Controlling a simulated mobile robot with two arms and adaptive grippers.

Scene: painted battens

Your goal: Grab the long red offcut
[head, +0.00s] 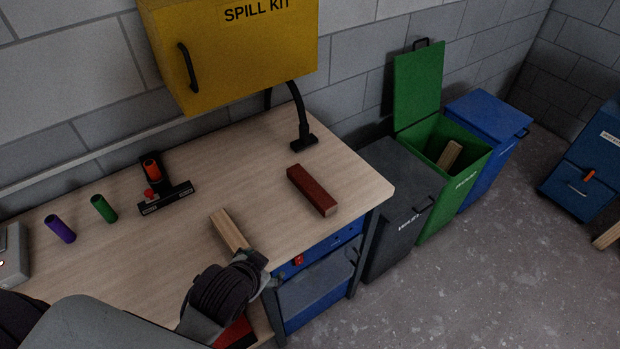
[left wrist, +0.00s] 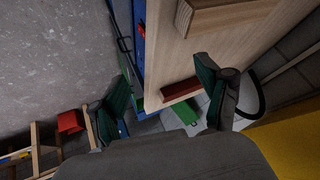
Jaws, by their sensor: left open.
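The long red offcut (head: 312,190) is a dark red batten with a bare wood end. It lies flat on the bench near its right end, and it also shows in the left wrist view (left wrist: 181,91), beyond my fingers. My left gripper (head: 245,278) is at the bench's front edge, to the left of and nearer than the red offcut. In the left wrist view its green-padded fingers (left wrist: 163,92) are wide apart with nothing between them. A plain wood batten (head: 229,230) lies just beyond the gripper. My right gripper is not in view.
A yellow spill kit cabinet (head: 235,55) hangs above the bench (head: 265,165). A black-and-red tool (head: 163,185) and green and purple cylinders stand at left. A black bent arm (head: 303,125) stands behind the offcut. Bins, including an open green one (head: 430,205), stand at right.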

